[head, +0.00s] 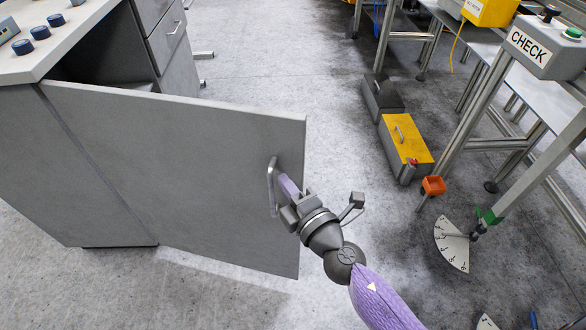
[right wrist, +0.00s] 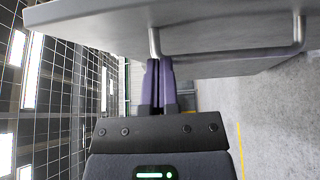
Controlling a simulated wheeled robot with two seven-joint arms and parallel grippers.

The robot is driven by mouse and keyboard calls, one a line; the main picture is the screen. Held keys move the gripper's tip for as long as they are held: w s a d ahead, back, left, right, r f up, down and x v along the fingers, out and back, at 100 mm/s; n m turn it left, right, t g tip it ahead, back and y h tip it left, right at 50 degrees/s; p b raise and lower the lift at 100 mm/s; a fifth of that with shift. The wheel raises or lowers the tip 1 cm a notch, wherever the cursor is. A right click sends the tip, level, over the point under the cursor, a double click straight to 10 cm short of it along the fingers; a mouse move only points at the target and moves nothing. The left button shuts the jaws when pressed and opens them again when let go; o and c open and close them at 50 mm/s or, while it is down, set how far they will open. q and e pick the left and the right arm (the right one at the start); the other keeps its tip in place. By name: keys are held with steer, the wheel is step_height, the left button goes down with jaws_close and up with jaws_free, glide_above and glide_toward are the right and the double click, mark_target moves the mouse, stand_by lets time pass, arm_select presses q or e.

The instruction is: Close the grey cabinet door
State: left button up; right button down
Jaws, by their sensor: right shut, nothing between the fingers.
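The grey cabinet door (head: 190,170) stands wide open in the head view, swung out from the cabinet (head: 70,180) on the left. Its metal bar handle (head: 271,187) is near the door's free edge. My right gripper (head: 285,184) is at the handle, with its purple fingers partly behind the bar. In the right wrist view the shut fingers (right wrist: 159,75) point at the door (right wrist: 220,20), close to one end of the handle (right wrist: 230,54). Nothing shows between the fingers. Whether they touch the door or handle I cannot tell. My left gripper is not in view.
The cabinet has drawers (head: 168,32) beside the dark opening and a top with blue knobs (head: 40,33). A yellow-lidded toolbox (head: 405,145) stands on the floor to the right. A bench frame with a CHECK box (head: 540,50) is farther right. The floor between is clear.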

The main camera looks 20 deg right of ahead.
mark_target(283, 163)
steer(key=shift+w+d, duration=0.9)
steer(key=shift+w, duration=0.3)
steer(key=shift+f, duration=0.1)
